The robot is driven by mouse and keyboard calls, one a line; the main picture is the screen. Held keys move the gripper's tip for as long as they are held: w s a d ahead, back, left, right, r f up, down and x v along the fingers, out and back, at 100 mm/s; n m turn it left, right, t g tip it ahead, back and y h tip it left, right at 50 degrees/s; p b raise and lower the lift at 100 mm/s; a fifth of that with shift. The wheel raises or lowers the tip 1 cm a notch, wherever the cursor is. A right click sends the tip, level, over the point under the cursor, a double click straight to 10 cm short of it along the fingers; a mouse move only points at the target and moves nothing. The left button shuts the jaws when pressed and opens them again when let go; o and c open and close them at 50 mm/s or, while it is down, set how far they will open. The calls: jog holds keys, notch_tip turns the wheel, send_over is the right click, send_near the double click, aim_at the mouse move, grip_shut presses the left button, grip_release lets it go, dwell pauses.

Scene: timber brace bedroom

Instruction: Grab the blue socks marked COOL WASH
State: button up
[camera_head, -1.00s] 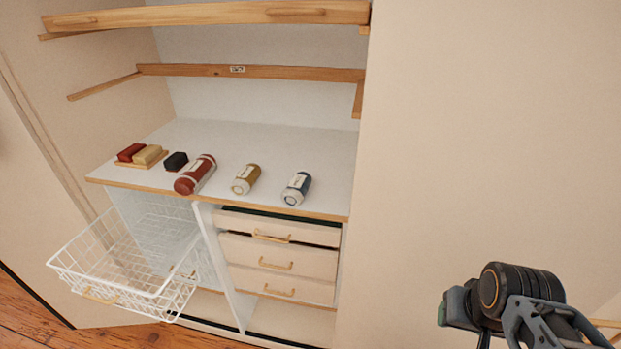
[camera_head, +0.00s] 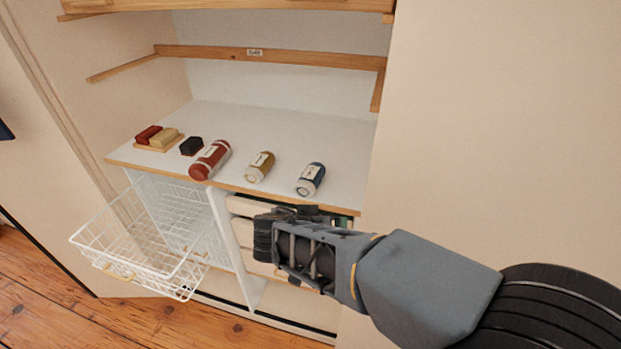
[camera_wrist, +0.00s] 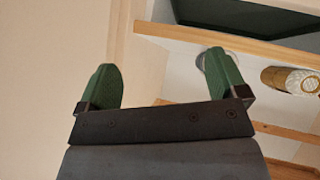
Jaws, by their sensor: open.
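A rolled blue bundle with a white label and pale end (camera_head: 311,178), which looks like the blue socks, lies on the white shelf near its front edge, rightmost in a row. Its label is too small to read. My gripper (camera_head: 268,238) is in front of the drawers, below and apart from the bundle. In the wrist view my gripper (camera_wrist: 163,80) has its two green fingers wide apart with nothing between them. A pale round end, perhaps the blue bundle's, is mostly hidden behind the right finger there.
An ochre roll (camera_head: 260,166), a red roll (camera_head: 210,160), a black block (camera_head: 191,146) and a wooden tray with red and yellow blocks (camera_head: 158,147) share the shelf (camera_head: 290,130). A wire basket (camera_head: 140,240) juts out at left. A wooden rail (camera_head: 270,56) crosses above.

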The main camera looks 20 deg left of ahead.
jog(key=s+a+r+m+t+y, duration=0.2)
jog(key=a+t, duration=0.1)
jog(key=a, duration=0.6)
jog(key=p, duration=0.3)
send_near(303, 191)
jog(key=shift+y, duration=0.3)
jog(key=x, duration=0.5)
jog(key=shift+s+f, duration=0.15)
jog(key=shift+f, duration=0.05)
jog(key=shift+w+d+p, duration=0.1)
jog(key=shift+w+p, duration=0.25)
jog(key=shift+w, duration=0.2)
jog(key=p+x, duration=0.1)
jog(key=x, duration=0.2)
jog(key=shift+w+p, duration=0.2)
jog(key=shift+p, duration=0.2)
jog(key=shift+w+f, duration=0.2)
jog(key=shift+w, duration=0.2)
jog(key=shift+c, duration=0.2)
jog(key=c, duration=1)
